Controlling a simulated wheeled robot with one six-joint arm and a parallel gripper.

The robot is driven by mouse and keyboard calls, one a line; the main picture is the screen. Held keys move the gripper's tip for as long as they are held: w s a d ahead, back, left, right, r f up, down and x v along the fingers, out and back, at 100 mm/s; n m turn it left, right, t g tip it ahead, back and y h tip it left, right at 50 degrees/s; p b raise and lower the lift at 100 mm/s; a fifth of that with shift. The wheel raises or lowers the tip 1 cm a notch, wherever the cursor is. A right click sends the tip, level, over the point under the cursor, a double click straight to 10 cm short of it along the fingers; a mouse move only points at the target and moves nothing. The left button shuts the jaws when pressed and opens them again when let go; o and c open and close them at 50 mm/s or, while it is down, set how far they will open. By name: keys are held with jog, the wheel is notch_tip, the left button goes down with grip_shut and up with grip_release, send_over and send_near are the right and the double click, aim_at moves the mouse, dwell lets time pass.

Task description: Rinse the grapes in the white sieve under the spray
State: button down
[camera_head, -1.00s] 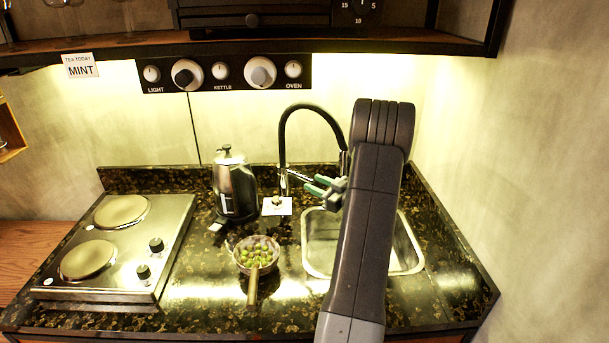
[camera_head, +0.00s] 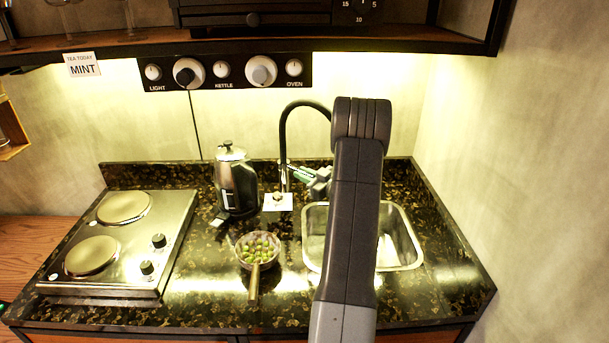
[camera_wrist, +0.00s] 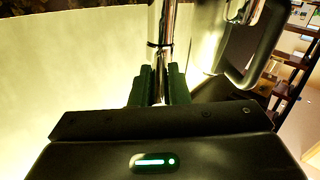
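The sieve (camera_head: 254,284) sits on the dark counter left of the sink, its handle toward the front. Green and dark grapes (camera_head: 258,247) lie in its bowl. The black curved tap (camera_head: 284,135) stands behind the sink (camera_head: 410,250); no spray is visible. My gripper (camera_head: 300,173) is at the tap's chrome part, away from the sieve. In the wrist view my gripper's green fingers (camera_wrist: 160,88) are on either side of a chrome rod (camera_wrist: 163,25), close to it. I cannot tell whether they grip it. My arm hides part of the sink and the tap's outlet.
A steel kettle (camera_head: 235,185) stands left of the tap, behind the sieve. A small white card (camera_head: 278,205) lies in front of the tap. A two-plate hob (camera_head: 150,235) is at the left. Counter around the sieve is clear. A shelf (camera_head: 420,46) overhangs the back.

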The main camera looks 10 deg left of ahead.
jog(key=shift+f, duration=0.1)
jog(key=shift+s+a+m+t+h+b, duration=0.35)
jog(key=shift+m+t+h+b, duration=0.35)
jog(key=shift+b, duration=0.65)
jog(key=shift+s+a+m+t+h+b, duration=0.15)
jog(key=shift+s+m+t+h+b, duration=0.3)
jog(key=shift+t+b, duration=0.6)
jog(key=shift+w+g, duration=0.1)
jog(key=shift+g, duration=0.15)
jog(key=c, duration=1.4)
grip_release()
jog(key=shift+b+v, duration=1.75)
jog(key=shift+v, duration=5.2)
